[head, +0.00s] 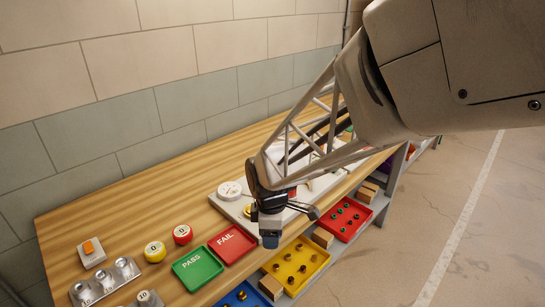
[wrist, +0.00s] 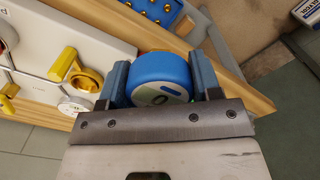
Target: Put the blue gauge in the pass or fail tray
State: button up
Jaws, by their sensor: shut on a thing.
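My gripper (head: 270,236) hangs at the front edge of the workbench in the head view, just right of the fail tray. In the wrist view my gripper (wrist: 160,74) has its two fingers on either side of the round blue gauge (wrist: 161,68), shut on it. The gauge's pale face with a dark mark shows partly, towards the wrist. In the head view the gauge is hard to tell from the dark blue fingertips. The green tray marked PASS (head: 203,274) and the red tray marked FAIL (head: 238,250) lie on the bench, side by side, with nothing visible in them.
A yellow gauge (head: 154,252) and a red gauge (head: 183,235) stand left of the trays. A white valve panel (head: 230,208) with a yellow handle (wrist: 64,64) is close by my gripper. Below the bench edge are a yellow bin (head: 318,258), red bin (head: 346,237) and blue bin.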

jog(key=s+a+f, duration=0.2)
jog(key=s+a, duration=0.1)
jog(key=s, duration=0.6)
jog(key=shift+s+a+f, duration=0.25)
jog(key=shift+s+f, duration=0.05)
jog(key=shift+f, duration=0.05)
send_over(232, 244)
jog(key=shift+s+f, duration=0.1)
jog(key=shift+f, duration=0.65)
dwell(0.3)
jog(key=shift+f, duration=0.1)
jog(key=shift+f, duration=1.65)
jog(key=shift+f, duration=0.15)
